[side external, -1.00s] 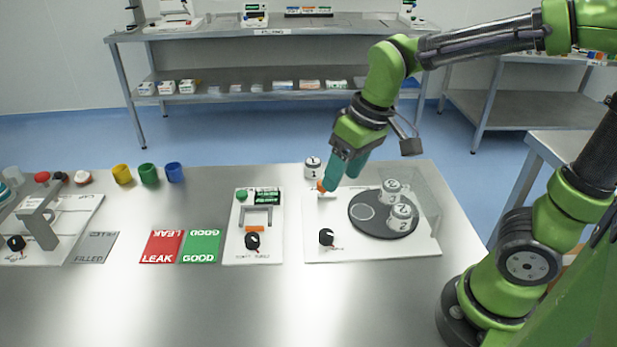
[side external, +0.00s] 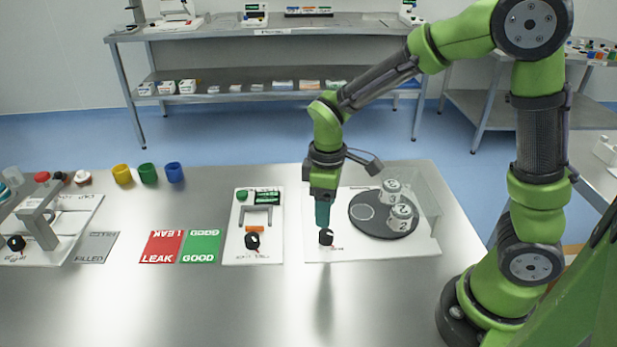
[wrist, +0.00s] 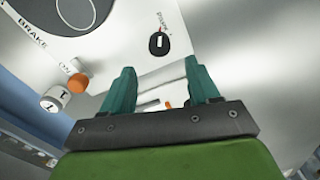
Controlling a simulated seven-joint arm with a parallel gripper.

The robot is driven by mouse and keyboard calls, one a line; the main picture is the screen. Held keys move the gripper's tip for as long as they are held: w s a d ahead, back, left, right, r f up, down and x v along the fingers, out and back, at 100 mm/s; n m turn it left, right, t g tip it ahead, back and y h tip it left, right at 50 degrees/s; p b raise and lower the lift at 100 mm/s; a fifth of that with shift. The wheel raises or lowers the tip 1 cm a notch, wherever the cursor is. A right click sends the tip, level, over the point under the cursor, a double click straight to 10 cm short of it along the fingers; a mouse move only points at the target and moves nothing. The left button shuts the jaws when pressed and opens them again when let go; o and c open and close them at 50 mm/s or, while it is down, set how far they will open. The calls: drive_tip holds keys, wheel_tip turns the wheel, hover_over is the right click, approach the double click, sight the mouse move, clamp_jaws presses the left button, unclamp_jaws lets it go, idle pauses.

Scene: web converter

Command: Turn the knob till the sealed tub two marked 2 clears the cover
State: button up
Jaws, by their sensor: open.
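The black knob (side external: 326,238) is at the front left of the white turntable plate (side external: 385,250), and also shows in the wrist view (wrist: 158,44). My gripper (side external: 323,227) points straight down just above the knob. In the wrist view its two teal fingers (wrist: 161,74) are apart, with nothing between them. Tub 2 (side external: 400,218), white and marked 2, stands upright on the dark turntable (side external: 372,222), front right. Tub 3 (side external: 391,192) stands behind it. The clear cover (side external: 427,197) is at the right; I cannot tell how far it overlaps tub 2.
In the wrist view, tub 1 (wrist: 55,98) stands off the turntable by the orange end (wrist: 78,83) of the brake lever. Left lie a device with a black knob (side external: 253,240), the green GOOD card (side external: 200,246) and red LEAK card (side external: 160,246). The front table is clear.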

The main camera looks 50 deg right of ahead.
sight(325, 233)
wheel_tip(325, 233, down, 7)
drive_tip(key=shift+f, duration=0.2)
drive_tip(key=c, duration=1)
